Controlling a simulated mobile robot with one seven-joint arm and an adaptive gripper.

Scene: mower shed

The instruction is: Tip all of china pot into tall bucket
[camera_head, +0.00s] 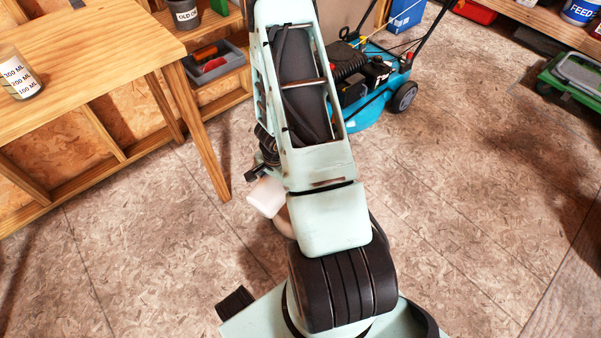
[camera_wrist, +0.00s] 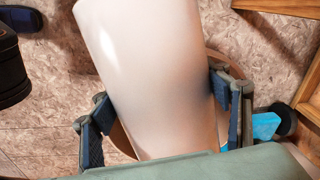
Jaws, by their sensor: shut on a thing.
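The china pot (camera_wrist: 150,70) is a smooth white cylinder that fills the middle of the wrist view. My gripper (camera_wrist: 163,128) is shut on it, with one blue-padded finger on each side. In the head view the white pot (camera_head: 265,197) shows low beside my arm, tilted, with its contents hidden. A tan round thing (camera_head: 285,222) is partly hidden below the pot and my arm. Its curved edge also shows behind the pot in the wrist view (camera_wrist: 122,142). I cannot tell whether it is the tall bucket, or whether it touches the pot.
A wooden bench (camera_head: 90,45) stands at left with a marked measuring jar (camera_head: 20,75). A dark "OLD OIL" container (camera_head: 185,14) and a grey tray (camera_head: 215,65) are on shelves behind. A turquoise mower (camera_head: 375,85) stands beyond my arm.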

